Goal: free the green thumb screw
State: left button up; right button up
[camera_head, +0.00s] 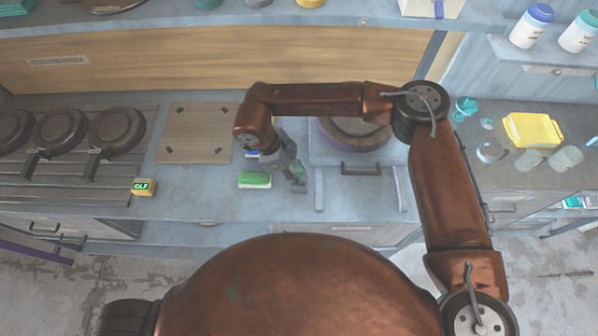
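My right arm reaches in from the right and bends over the counter, with its gripper (296,182) pointing down near the middle. The gripper is small and dark here, and I cannot tell whether it is open or shut. I cannot make out a green thumb screw for certain. A round brown plate (352,138) sits on a grey base with a dark handle (361,169), just right of the gripper and partly hidden by my arm. A green and white block (254,181) lies just left of the gripper. My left gripper is out of view.
A wooden board (196,133) lies behind. At right are a yellow tray (533,130), glass jars (566,158) and teal pieces (464,108).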

jog(key=v, duration=1.2)
dwell(1.6)
